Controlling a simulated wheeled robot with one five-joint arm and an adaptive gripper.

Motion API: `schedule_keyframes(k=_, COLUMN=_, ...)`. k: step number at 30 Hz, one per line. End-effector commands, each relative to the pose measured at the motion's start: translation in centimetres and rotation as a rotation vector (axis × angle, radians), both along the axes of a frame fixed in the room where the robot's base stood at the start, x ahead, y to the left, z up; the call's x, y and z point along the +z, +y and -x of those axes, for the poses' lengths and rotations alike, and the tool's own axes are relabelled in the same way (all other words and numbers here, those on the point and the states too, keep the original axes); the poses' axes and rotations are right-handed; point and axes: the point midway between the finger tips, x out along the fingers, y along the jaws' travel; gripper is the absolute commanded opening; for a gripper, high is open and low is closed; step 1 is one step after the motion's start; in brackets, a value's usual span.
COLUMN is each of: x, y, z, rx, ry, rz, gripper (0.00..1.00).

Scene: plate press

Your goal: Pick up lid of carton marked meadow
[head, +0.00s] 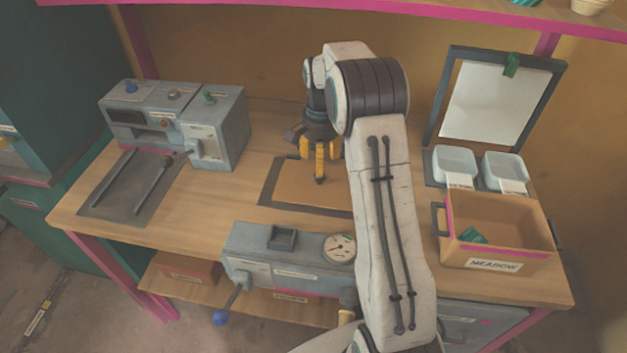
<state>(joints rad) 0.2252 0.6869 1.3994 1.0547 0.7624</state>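The carton marked MEADOW (493,265) stands open at the right front of the bench, with a small teal thing (473,236) inside. A flat brown cardboard-coloured panel (300,188), which looks like a lid, lies on a dark mat at the middle of the bench; no label shows on it. My gripper (320,176) points down over this panel with its yellow fingers. A small dark piece shows at the fingertips; I cannot tell whether it is a knob or part of a finger, or whether the fingers touch the panel. My arm hides the panel's right side.
A grey machine (215,130) with knobs stands at the back left. A grey press unit (280,258) with a dial and lever sits at the front middle. Two pale bins (455,162) and a framed white board (492,100) are behind the carton. A pink-edged shelf (300,6) runs overhead.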

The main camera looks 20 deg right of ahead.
Motion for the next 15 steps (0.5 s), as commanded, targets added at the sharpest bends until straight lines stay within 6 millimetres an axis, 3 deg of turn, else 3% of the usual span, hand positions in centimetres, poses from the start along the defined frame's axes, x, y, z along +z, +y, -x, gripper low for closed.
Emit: schedule_keyframes(k=15, x=-5.1, y=0.0, z=-0.3, rx=0.002, ry=0.003, rz=-0.001, gripper=0.60)
